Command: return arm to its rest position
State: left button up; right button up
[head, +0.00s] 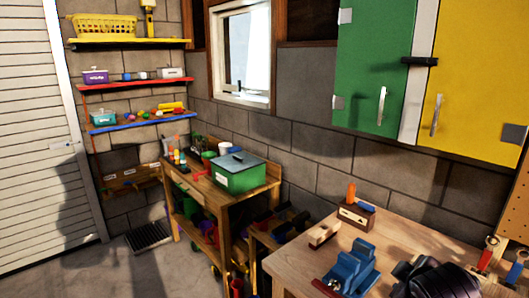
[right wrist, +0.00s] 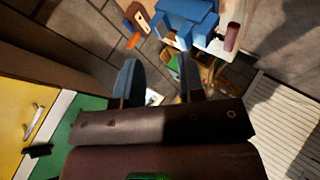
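My right gripper (right wrist: 157,68) shows in the right wrist view, with its two dark fingers spread apart. The wrist camera picture is turned over, with the workbench near the top. The fingers point toward the blue vise (right wrist: 187,18) but appear apart from it.
Green (head: 372,75) and yellow (head: 470,90) cabinets hang above. A green box (head: 238,173) sits on a farther bench. Floor at left is clear.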

jog(key=s+f+m+g+y, duration=0.1)
jog(key=s+f+m+g, duration=0.25)
jog(key=s+f, duration=0.7)
jog(key=s+f+m+g+y, duration=0.15)
jog(key=s+f+m, duration=0.45)
jog(key=s, duration=0.7)
jog(key=w+f+n+t, duration=0.2)
jog(key=w+f+t, duration=0.5)
jog(key=f, duration=0.5)
jog(key=shift+w+a+b, duration=0.15)
jog(key=shift+w+b, duration=0.1)
jog(key=shift+b, duration=0.05)
jog(key=shift+n, duration=0.25)
